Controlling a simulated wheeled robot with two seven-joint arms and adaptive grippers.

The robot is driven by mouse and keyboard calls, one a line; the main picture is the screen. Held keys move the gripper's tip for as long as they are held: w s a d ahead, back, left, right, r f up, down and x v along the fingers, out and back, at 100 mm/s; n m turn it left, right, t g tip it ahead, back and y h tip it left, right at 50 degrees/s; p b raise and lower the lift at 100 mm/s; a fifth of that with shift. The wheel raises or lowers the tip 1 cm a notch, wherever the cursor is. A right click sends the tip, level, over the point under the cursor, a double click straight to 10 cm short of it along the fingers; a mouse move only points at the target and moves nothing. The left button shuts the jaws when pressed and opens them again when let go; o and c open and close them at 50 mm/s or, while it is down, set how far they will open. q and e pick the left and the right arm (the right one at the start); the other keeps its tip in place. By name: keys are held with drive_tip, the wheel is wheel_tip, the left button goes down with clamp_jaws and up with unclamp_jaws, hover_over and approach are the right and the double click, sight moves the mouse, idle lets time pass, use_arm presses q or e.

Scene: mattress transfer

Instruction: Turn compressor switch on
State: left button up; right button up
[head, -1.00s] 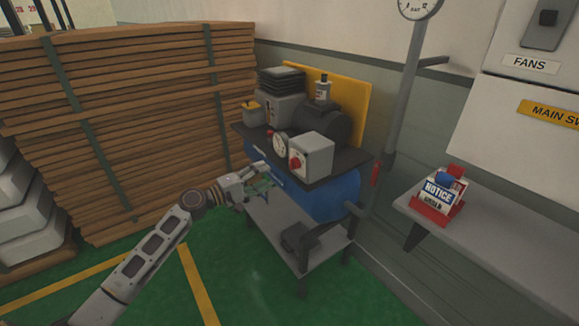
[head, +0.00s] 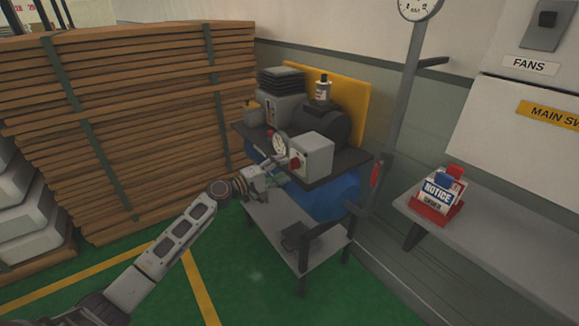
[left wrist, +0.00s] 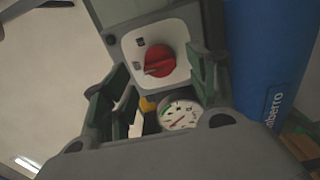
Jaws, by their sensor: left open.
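The compressor's switch box (head: 314,157) is a light grey box with a red rotary knob (head: 295,162) on its front face. In the left wrist view the red knob (left wrist: 160,62) sits on a white plate, its pointer turned toward the lower left mark. My left gripper (head: 278,175) is open in front of the box, just left of and below the knob. In the left wrist view its green-padded fingers (left wrist: 158,75) stand on either side of the knob; I cannot tell whether they touch it. My right gripper is not in view.
A pressure gauge (head: 279,146) stands close beside the switch box. The blue tank (head: 333,196) lies below it, above a grey cart shelf (head: 295,236). Stacked wooden boards (head: 130,130) fill the left. A grey bench (head: 500,240) with a notice holder (head: 440,190) is on the right.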

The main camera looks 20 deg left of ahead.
sight(290, 166)
use_arm(q)
drive_tip(key=shift+x, duration=1.8)
drive_tip(key=shift+c, duration=0.3)
drive_tip(key=c, duration=1)
